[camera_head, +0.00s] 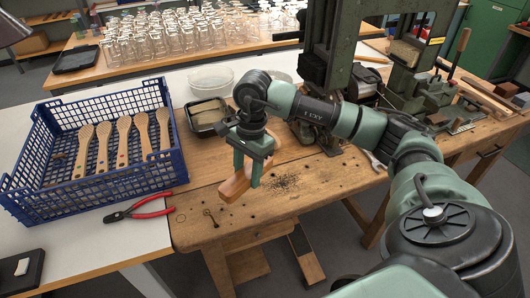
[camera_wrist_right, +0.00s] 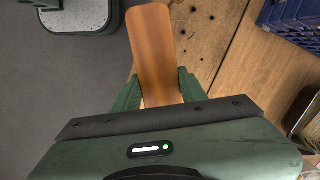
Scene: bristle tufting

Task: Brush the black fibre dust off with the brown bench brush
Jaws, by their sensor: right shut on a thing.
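My right gripper (camera_head: 248,172) is shut on the brown bench brush (camera_head: 234,187) above the front of the wooden bench. In the right wrist view the brush's smooth wooden back (camera_wrist_right: 152,48) sticks out from between the fingers of my right gripper (camera_wrist_right: 158,92). Its bristles are hidden, and I cannot tell whether they touch the wood. The black fibre dust (camera_head: 284,183) lies scattered on the bench top, just right of the brush. My left gripper is not in view.
A blue crate (camera_head: 130,187) with several wooden brushes stands at left. Red-handled pliers (camera_head: 140,211) lie in front of it. A dark tin (camera_head: 207,113) stands behind my gripper. A green machine (camera_head: 335,40) stands at the back, and a wrench (camera_head: 374,160) lies right of the dust.

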